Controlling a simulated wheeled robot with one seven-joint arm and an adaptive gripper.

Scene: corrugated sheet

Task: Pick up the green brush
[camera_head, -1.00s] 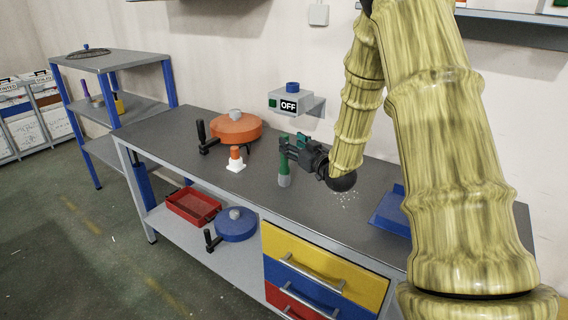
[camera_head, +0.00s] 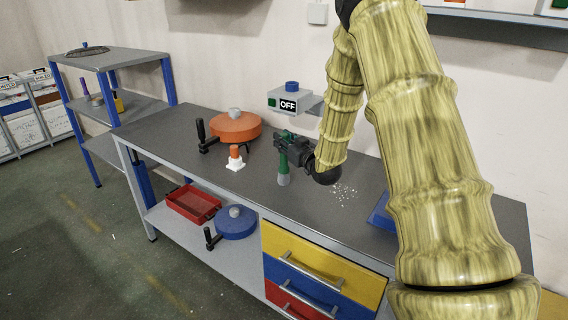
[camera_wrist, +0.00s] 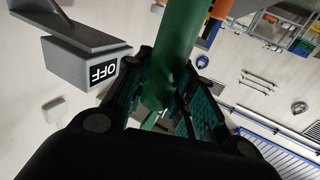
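The green brush (camera_head: 283,167) stands upright on the grey workbench, with a green handle and a grey lower end. My gripper (camera_head: 285,146) is at the upper part of its handle and hides the top in the head view. In the wrist view the green handle (camera_wrist: 168,60) runs between the two fingers of my gripper (camera_wrist: 160,105). The fingers look open around the handle, with the right finger slightly apart from it.
An orange-and-white cone (camera_head: 235,158) and an orange round part with a crank (camera_head: 235,128) lie to the left. An OFF box (camera_head: 288,103) is on the wall behind. A blue tray (camera_head: 381,215) lies right. White specks (camera_head: 343,192) dot the bench.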

